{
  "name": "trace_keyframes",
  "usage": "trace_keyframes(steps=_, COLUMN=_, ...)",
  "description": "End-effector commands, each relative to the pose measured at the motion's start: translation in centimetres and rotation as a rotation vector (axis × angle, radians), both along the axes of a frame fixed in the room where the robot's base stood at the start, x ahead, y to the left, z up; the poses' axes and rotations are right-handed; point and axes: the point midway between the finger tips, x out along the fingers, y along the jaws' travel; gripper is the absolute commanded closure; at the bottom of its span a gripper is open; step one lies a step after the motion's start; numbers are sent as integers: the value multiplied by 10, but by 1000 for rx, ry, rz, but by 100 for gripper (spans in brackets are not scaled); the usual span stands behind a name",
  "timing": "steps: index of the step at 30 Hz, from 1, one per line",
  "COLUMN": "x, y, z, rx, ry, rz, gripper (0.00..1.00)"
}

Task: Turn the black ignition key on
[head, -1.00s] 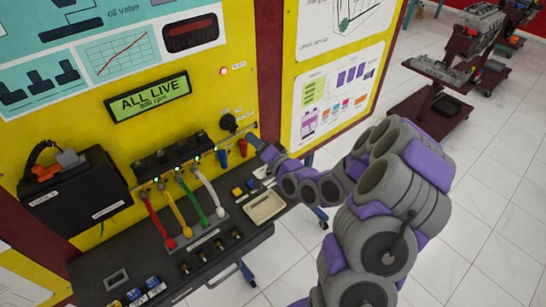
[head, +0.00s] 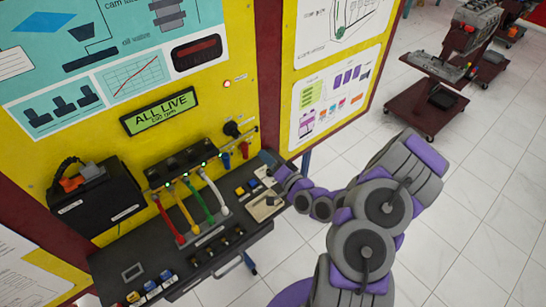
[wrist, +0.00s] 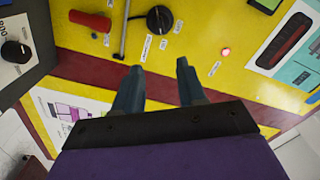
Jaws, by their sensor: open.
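The black ignition key (head: 232,129) is a round black knob on the yellow panel, right of the lit "ALL LIVE" display (head: 160,111). In the wrist view the black knob (wrist: 160,19) is at the top centre, beyond my fingertips, with a small label beside it. Its exact turn position is hard to read. My gripper (wrist: 157,72) is open and empty, its two blue-grey fingers apart and pointing toward the panel. In the head view my gripper (head: 268,158) is below and right of the key, near the bench's right end, not touching the key.
A red handle (wrist: 90,20) sits left of the knob in the wrist view. A red light (head: 227,84) glows above the key. Coloured leads (head: 182,212) run down to the dark bench. Open tiled floor lies right, with an engine trolley (head: 430,95).

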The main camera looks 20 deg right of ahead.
Motion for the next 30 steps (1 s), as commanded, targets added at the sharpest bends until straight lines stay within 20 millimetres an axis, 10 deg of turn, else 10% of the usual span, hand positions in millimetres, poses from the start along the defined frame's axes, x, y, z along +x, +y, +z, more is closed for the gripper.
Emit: trace_keyframes(steps=30, x=-20, y=-1, z=-8, rx=-46, ry=27, rz=29, gripper=60)
